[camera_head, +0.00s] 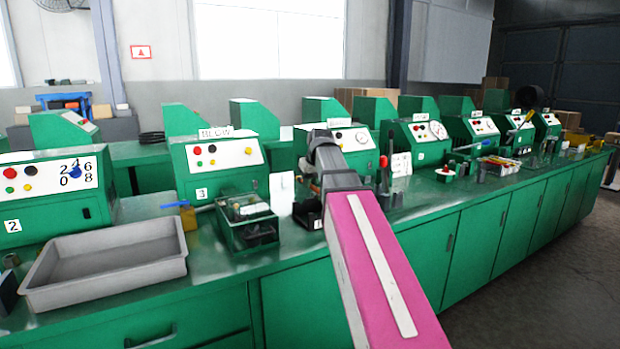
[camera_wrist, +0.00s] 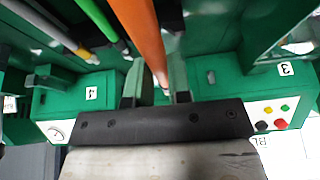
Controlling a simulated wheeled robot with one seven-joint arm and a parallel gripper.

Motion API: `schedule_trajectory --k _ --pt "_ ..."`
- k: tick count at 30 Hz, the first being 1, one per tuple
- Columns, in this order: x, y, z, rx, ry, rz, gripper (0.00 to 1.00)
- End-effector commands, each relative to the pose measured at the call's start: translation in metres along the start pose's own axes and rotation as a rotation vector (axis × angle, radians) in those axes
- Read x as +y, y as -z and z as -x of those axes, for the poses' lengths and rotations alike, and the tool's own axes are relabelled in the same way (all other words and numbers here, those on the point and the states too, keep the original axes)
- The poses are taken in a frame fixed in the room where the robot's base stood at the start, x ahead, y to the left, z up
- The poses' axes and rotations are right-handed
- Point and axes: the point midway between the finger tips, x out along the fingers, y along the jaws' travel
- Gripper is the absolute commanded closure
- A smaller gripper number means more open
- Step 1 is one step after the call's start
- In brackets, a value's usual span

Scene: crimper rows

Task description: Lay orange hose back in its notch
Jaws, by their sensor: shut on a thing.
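The orange hose (camera_wrist: 143,35) runs from the top edge of the wrist view down between the two fingers of my gripper (camera_wrist: 157,84). I cannot make out the notch in either view.
A green hose (camera_wrist: 96,18) and a yellow-ended pale hose (camera_wrist: 55,28) lie left of the orange one in the wrist view. A grey tray (camera_head: 110,262) and a green open box (camera_head: 248,222) stand on the green bench (camera_head: 220,265). Control boxes line the bench.

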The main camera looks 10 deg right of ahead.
Motion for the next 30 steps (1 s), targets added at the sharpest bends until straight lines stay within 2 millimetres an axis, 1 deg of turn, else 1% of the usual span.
schedule_trajectory --k 3,18,24,30 --pt "0.000 -0.006 -0.013 -0.002 0.000 -0.001 1.00" --pt "0.000 -0.025 -0.059 -0.001 0.000 -0.001 1.00" --pt "0.001 -0.029 -0.071 -0.001 0.000 -0.001 1.00" --pt "0.001 -0.031 -0.075 0.000 -0.001 -0.001 1.00"
